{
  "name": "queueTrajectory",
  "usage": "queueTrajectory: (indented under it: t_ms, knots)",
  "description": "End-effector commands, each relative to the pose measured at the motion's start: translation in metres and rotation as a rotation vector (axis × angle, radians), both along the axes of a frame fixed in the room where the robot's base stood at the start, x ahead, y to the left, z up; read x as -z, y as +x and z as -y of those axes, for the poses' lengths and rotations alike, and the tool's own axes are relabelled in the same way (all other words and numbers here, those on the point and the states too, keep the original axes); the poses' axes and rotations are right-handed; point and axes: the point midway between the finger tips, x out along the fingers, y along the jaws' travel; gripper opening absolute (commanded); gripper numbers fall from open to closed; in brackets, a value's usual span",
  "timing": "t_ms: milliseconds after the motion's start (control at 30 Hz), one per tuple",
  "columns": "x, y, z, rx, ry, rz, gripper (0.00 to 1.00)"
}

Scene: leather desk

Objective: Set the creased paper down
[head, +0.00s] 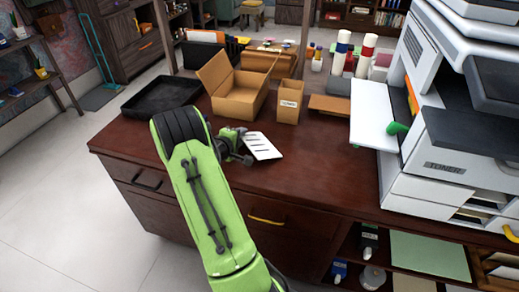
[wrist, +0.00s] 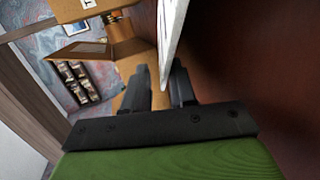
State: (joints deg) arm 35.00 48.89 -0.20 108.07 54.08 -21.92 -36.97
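The creased paper (head: 262,146) is a white sheet with dark printed lines, low over the front part of the dark red-brown desk (head: 330,180). My gripper (head: 246,146) is at its left edge, low near the desk top. In the wrist view the paper (wrist: 171,35) shows almost edge-on, between the lines of my two fingers. The fingers stand apart, with a gap beside the sheet, so my gripper (wrist: 162,82) looks open around its edge. Whether the whole sheet rests flat on the desk is hard to tell.
A black tray (head: 162,96), an open cardboard box (head: 238,98) and a small labelled carton (head: 289,102) stand behind. A large printer (head: 450,130) with a white side tray (head: 372,112) fills the right. The desk front around the paper is clear.

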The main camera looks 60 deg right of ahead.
Motion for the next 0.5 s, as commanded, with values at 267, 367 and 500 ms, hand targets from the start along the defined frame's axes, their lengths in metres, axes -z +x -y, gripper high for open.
queueTrajectory:
  t_ms: [267, 367, 500]
  knots:
    - [-0.013, 0.000, -0.037, -0.003, -0.001, -0.002, 0.26]
    - [-0.018, 0.000, -0.050, -0.003, -0.001, -0.001, 0.26]
    - [-0.023, -0.002, -0.062, 0.000, 0.000, -0.001, 0.26]
